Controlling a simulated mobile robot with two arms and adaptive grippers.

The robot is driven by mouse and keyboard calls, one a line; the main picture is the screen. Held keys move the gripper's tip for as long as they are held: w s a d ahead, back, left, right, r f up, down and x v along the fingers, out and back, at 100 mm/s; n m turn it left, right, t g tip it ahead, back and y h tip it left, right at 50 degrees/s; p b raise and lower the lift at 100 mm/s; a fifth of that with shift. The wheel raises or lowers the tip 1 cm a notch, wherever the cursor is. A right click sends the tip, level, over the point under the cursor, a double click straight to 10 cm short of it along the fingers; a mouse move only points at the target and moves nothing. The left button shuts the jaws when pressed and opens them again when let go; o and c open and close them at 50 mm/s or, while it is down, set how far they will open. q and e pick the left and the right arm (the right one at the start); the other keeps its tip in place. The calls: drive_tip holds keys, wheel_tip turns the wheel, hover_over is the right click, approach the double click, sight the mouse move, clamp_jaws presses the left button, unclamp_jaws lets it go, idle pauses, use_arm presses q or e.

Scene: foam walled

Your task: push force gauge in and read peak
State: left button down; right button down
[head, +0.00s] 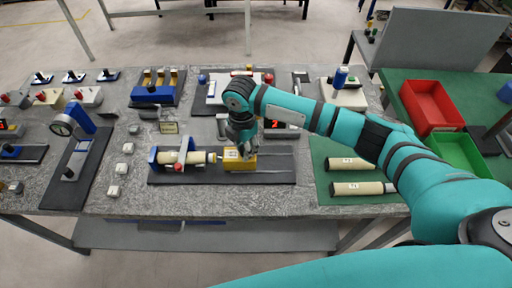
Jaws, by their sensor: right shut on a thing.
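A yellow block with a pale label, which looks like the force gauge (241,164), sits on a black base plate (275,178) with rails running to the right. My right gripper (240,149) comes down on it from above and is shut on its top. A box with a small red display (273,125) stands behind, partly hidden by my right arm. Its digits are too small to read. My left gripper is out of view.
Two cream cylinders (355,188) lie on a green mat at the right. Red (433,106) and green bins stand further right. Several small grey blocks (118,168) lie left of the base plate. The rails to the right are clear.

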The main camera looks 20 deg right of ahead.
drive_tip(key=shift+w+a, duration=0.1)
drive_tip(key=shift+a, duration=0.3)
drive_tip(key=c, duration=1.1)
unclamp_jaws()
drive_tip(key=shift+o, duration=0.2)
wheel_tip(320, 180, up, 12)
